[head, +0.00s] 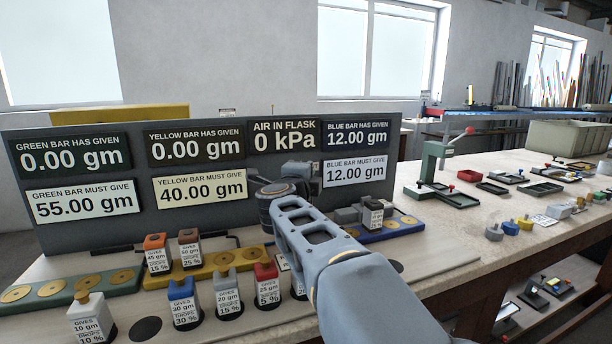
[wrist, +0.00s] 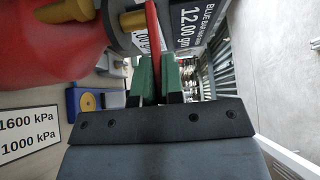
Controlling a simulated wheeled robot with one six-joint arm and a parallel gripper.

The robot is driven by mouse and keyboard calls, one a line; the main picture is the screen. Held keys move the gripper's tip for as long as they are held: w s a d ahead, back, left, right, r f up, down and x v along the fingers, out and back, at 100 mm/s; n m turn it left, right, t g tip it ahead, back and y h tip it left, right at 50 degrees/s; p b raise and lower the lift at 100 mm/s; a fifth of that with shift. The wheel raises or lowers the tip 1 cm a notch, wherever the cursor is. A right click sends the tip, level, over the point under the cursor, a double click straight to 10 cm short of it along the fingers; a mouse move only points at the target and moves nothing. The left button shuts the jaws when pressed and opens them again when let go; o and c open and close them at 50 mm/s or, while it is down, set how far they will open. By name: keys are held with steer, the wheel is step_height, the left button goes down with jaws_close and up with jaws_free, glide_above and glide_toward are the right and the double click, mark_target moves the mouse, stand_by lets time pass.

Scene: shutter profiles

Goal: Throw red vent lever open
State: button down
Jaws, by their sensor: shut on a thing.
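In the wrist view my gripper (wrist: 157,78) has its two green fingers closed on a thin red lever (wrist: 152,45), which stands upright between them. The lever's lower part is hidden by the fingers. A dark round fitting with a brass-coloured part lies right behind it. In the head view my own arm covers the lever and the fingertips, so neither can be made out there. The "AIR IN FLASK" display (head: 284,137) reads 0 kPa.
A grey panel of displays (head: 150,225) stands behind the arm. Labelled weights, such as a blue one (head: 183,303), stand on the bench in front. A large red body (wrist: 45,40) is close on the left in the wrist view. Bench space at right is partly clear.

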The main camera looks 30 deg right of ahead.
steer(key=c, duration=1.5)
jaws_free()
steer(key=p+v, duration=0.1)
steer(key=v, duration=1.2)
steer(key=shift+s+a+p, duration=0.25)
steer(key=shift+a+p, duration=0.1)
steer(key=shift+p, duration=0.05)
